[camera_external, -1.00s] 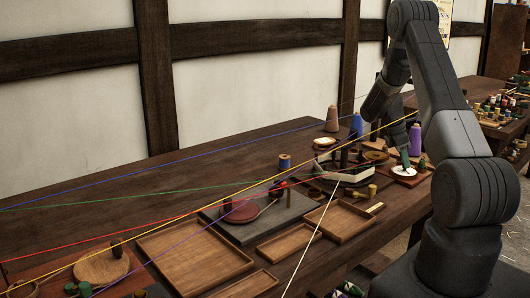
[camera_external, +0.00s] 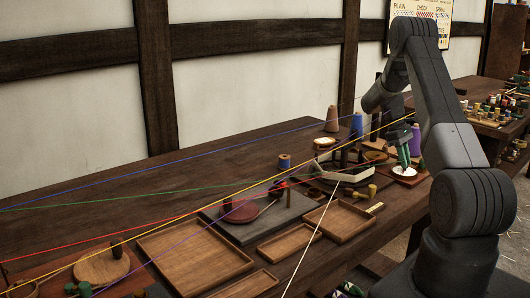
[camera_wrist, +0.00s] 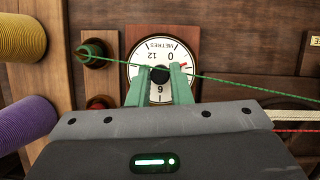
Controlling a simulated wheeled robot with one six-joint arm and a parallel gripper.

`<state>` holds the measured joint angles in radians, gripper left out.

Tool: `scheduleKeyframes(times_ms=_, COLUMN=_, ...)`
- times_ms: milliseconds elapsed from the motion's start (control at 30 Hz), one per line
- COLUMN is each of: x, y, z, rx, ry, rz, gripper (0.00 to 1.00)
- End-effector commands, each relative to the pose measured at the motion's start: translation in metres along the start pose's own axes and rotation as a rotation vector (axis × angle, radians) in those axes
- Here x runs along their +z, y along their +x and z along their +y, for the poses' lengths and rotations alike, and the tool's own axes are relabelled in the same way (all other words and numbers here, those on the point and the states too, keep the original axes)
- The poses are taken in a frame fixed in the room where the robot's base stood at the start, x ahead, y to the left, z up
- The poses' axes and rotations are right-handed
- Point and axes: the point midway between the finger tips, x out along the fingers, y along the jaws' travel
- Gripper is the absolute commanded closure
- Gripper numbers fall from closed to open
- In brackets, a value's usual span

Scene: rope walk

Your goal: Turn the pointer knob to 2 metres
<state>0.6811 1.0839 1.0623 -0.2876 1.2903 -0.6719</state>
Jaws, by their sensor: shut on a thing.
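The white dial (camera_wrist: 143,54) is marked METRES and sits on a wooden block (camera_wrist: 190,40). A small red mark shows on the dial right of the knob. My gripper (camera_wrist: 160,78) has its green fingers closed on the knob from both sides; they cover part of the lower dial. In the external view my gripper (camera_external: 404,160) reaches down onto the dial (camera_external: 404,172), and the knob cannot be made out there.
A green thread (camera_wrist: 240,83) runs across the dial from a green-topped peg (camera_wrist: 92,53). Yellow (camera_wrist: 22,38) and purple (camera_wrist: 22,125) spools stand at the left. Stretched coloured threads cross the bench. Wooden trays (camera_external: 193,263) lie farther left in the external view.

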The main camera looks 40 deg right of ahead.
Motion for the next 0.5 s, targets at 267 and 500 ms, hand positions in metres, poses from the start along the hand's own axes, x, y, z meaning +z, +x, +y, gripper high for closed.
scheduleKeyframes(times_ms=267, x=0.0, y=-0.0005, z=0.0021, rx=-0.052, ry=0.132, rz=0.002, gripper=1.0)
scheduleKeyframes(times_ms=500, x=0.0002, y=-0.0008, z=0.0021, rx=-0.072, ry=0.179, rz=0.001, gripper=1.0)
